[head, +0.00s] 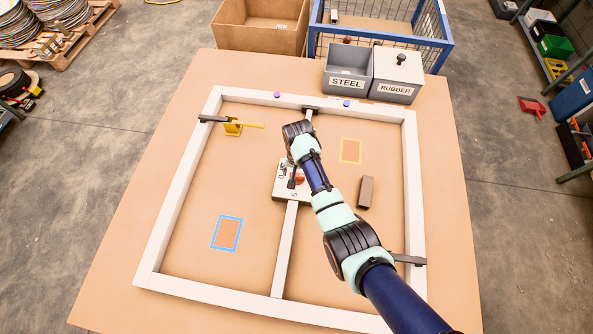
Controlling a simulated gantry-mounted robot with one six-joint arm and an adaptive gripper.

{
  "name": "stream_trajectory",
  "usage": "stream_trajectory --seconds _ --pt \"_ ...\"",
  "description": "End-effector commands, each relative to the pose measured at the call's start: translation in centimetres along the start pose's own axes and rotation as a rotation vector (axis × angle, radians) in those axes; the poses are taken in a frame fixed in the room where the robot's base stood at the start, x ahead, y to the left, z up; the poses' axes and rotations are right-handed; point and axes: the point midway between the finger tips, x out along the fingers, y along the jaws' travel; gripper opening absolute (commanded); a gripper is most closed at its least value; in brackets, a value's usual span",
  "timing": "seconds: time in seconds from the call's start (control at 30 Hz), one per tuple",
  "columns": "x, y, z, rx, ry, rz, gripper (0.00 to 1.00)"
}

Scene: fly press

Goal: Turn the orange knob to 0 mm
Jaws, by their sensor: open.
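The orange knob (300,179) sits on a pale dial plate (280,190) near the middle of the white frame. Only a small part of the knob shows, and black markings show on the plate around it. My arm reaches in from the lower right. My gripper (293,180) is open, its dark fingers just over the plate beside or around the knob. I cannot tell whether they touch the knob. The arm and gripper hide part of the plate, and the knob's exact reading is too small to make out.
The white frame (156,240) with its centre bar (285,250) lies on a brown table. STEEL (346,83) and RUBBER (396,90) bins stand behind.

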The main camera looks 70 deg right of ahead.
Motion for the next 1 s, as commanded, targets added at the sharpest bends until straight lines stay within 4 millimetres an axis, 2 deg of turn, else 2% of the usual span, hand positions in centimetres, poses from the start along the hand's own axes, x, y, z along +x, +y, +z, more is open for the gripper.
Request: stream_trajectory --seconds 0.1,0.37,0.47,0.73,1.0 --pt "1.24 -0.02 0.0 0.0 0.0 0.0 0.81" --pt "1.38 -0.04 -0.03 -0.001 0.002 -0.001 0.81" --pt "1.38 -0.03 -0.02 -0.001 0.002 -0.001 0.68" --pt "1.37 -0.03 -0.01 -0.001 0.001 -0.001 0.23" --pt "1.31 -0.02 -0.01 -0.027 0.001 0.0 0.21"
